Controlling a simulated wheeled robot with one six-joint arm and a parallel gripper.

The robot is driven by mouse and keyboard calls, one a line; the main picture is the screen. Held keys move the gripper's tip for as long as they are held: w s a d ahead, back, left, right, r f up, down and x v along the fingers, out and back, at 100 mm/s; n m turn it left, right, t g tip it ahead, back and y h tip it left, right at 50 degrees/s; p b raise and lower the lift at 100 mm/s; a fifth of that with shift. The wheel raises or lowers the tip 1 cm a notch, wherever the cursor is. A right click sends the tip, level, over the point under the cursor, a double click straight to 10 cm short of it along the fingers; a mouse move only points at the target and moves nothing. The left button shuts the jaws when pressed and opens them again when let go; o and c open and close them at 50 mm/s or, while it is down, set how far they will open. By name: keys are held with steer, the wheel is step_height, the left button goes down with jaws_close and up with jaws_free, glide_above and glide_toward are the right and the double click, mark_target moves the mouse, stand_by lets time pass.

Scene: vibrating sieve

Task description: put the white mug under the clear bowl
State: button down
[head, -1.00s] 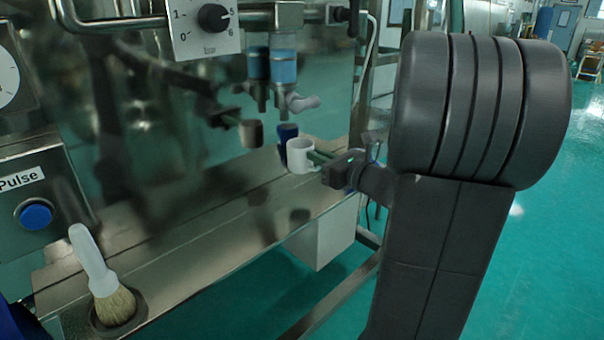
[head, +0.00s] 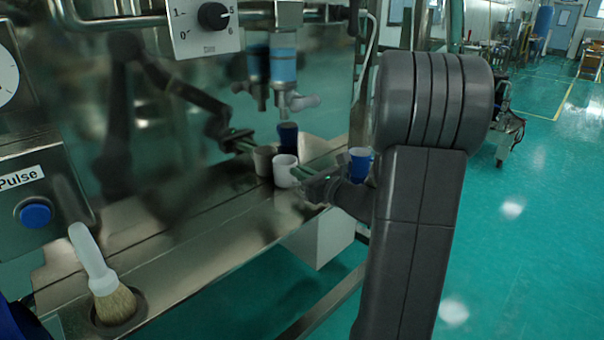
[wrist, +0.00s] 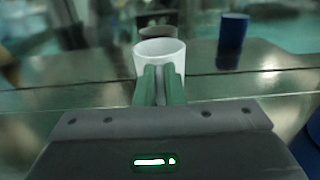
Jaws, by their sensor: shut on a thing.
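The white mug (head: 285,171) is upright at the steel ledge, close to the panel, with its reflection just behind it. It also shows in the wrist view (wrist: 159,62), gripped at its near side. My gripper (head: 300,174) is shut on it from the right; the green fingers (wrist: 160,84) hide part of the mug. I cannot tell whether its base touches the ledge. The clear bowl (head: 283,66), holding blue liquid, hangs on the panel with a tap below it. In the head view the mug appears below the bowl.
A blue cup (head: 288,143) stands just behind the mug, and another blue cup (head: 360,163) is to the right, beside my arm. The steel ledge (head: 215,222) is clear to the left, up to a brush (head: 113,298) in a round holder.

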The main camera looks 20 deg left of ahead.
steer(key=shift+f, duration=0.2)
steer(key=c, duration=1.5)
jaws_free()
steer(key=shift+d+r, duration=0.2)
steer(key=shift+r, duration=0.1)
steer(key=v, duration=1.1)
steer(key=shift+s+d+b, duration=0.15)
steer(key=shift+d+b, duration=0.2)
steer(key=shift+b, duration=0.05)
